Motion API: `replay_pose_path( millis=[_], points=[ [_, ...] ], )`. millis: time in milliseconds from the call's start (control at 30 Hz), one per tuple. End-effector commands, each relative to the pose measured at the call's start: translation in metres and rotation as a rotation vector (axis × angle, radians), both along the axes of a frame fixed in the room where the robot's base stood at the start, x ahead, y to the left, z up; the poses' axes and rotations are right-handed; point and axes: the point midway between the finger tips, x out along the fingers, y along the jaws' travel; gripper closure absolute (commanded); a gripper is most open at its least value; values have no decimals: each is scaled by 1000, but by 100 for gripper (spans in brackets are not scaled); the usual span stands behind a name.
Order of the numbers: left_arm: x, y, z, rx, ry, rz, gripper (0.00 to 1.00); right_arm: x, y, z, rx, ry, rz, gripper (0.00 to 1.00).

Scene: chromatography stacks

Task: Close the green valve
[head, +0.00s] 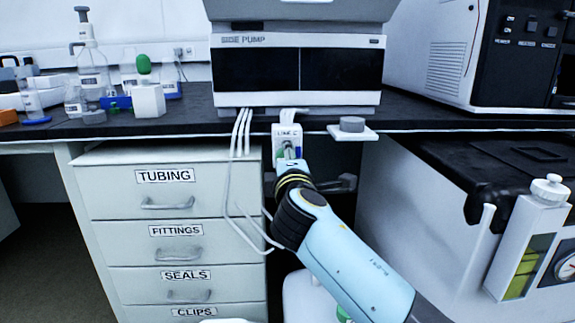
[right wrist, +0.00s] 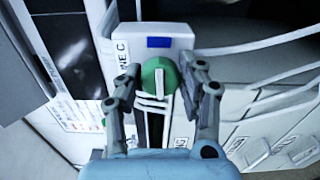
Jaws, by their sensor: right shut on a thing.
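The green valve (right wrist: 149,72) is a round green knob with a white bar handle, set on a white block labelled LINE C (head: 287,131). In the right wrist view the bar points roughly up and down the picture. My right gripper (right wrist: 163,74) has one finger on each side of the knob and is shut on it. In the head view my right gripper (head: 289,153) is in front of the block under the pump and hides most of the valve. My left gripper is not in view.
The pump unit (head: 298,55) stands on the dark bench above the block. White tubes (head: 238,150) hang left of my right arm, by the labelled drawers (head: 168,205). A small white shelf with a grey knob (head: 352,125) juts out to the right. Bottles (head: 90,70) stand at the left.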

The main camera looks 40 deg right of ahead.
Motion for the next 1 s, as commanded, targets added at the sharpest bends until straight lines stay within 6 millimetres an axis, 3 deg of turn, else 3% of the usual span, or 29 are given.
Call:
replay_pose_path(
  millis=[700, 733, 900, 1000],
  points=[
    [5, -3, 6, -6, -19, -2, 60, -1, 0, -3, 70, -36, -2, 93],
    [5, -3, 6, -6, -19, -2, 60, -1, 0, -3, 70, -36, -2, 59],
    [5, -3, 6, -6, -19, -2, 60, -1, 0, -2, 69, -37, -1, 38],
    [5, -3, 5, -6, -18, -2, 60, 0, 0, -2, 68, -38, -1, 38]
  ],
)
